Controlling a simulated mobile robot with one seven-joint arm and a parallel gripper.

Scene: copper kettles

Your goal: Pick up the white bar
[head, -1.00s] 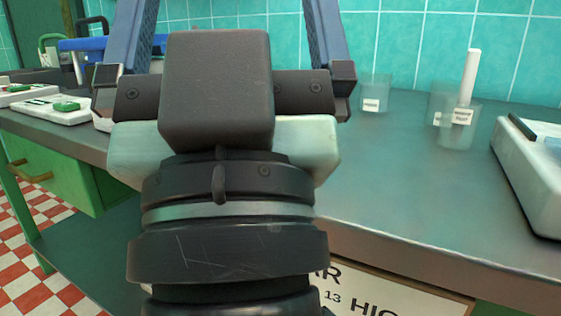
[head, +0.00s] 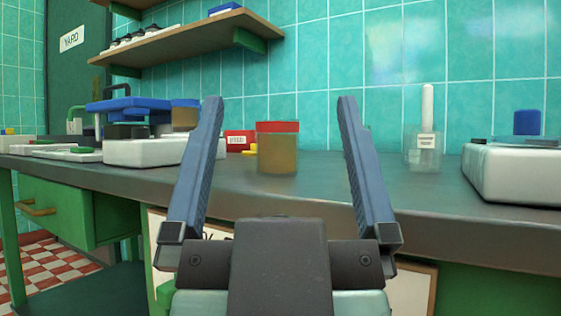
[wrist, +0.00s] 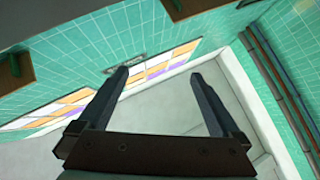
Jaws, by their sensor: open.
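The white bar (head: 427,105) stands upright in a clear glass beaker (head: 423,150) with a small label, on the counter right of my gripper. My gripper (head: 279,100) is open and empty in front of the counter, its two blue-grey fingers pointing up and spread wide. The bar's lower part shows only faintly through the beaker. In the wrist view my gripper (wrist: 168,75) also shows open, with only walls and ceiling beyond it; the bar is not in that view.
A red-lidded jar (head: 278,150) stands on the counter (head: 330,190), seen between my fingers. A white device (head: 515,172) stands right of the beaker. White equipment (head: 150,152) and a blue-topped device (head: 130,105) are at left. A shelf (head: 190,40) hangs above.

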